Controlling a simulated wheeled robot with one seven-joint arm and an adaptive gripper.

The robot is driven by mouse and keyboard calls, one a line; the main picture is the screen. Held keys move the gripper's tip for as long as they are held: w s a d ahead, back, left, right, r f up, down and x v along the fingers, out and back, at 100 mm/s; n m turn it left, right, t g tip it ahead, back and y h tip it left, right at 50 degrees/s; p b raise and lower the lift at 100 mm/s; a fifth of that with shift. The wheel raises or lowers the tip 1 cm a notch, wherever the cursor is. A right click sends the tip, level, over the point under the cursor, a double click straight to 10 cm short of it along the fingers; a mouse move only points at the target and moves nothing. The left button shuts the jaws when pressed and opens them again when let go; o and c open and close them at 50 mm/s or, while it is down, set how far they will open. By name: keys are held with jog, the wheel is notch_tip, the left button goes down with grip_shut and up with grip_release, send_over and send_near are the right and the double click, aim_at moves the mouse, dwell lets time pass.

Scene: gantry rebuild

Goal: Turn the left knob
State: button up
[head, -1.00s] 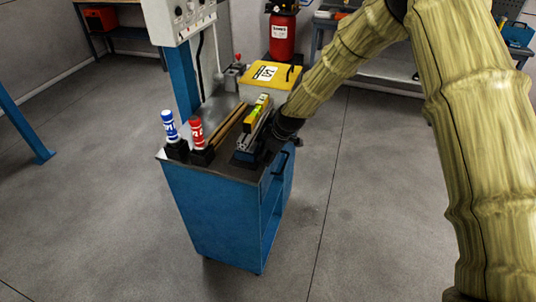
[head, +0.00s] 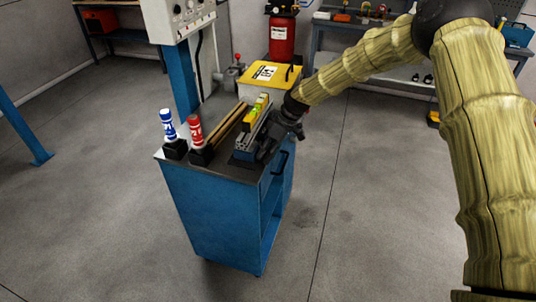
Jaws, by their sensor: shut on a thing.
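A narrow metal fixture (head: 254,133) with a yellow-green level on top stands on the dark top of the blue cart (head: 216,208). My gripper (head: 268,150) is low against the right side of this fixture, near its front end. It is shut on a small part there. The fingers cover that part, so I cannot make out whether it is the left knob. A grey control panel (head: 188,14) at the upper left carries small dark knobs; my gripper is well apart from it.
A blue-capped bottle (head: 168,126) and a red bottle (head: 195,131) stand in black holders at the cart's left. Brown bars (head: 228,126) lie between them and the fixture. A yellow-lidded box (head: 271,76) is behind. The floor right of the cart is clear.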

dwell(0.3)
jog(key=o, duration=1)
jog(key=shift+o, duration=0.2)
jog(key=shift+r, duration=0.1)
jog(key=v, duration=1.2)
jog(key=shift+d, duration=0.15)
jog(key=shift+w, duration=0.1)
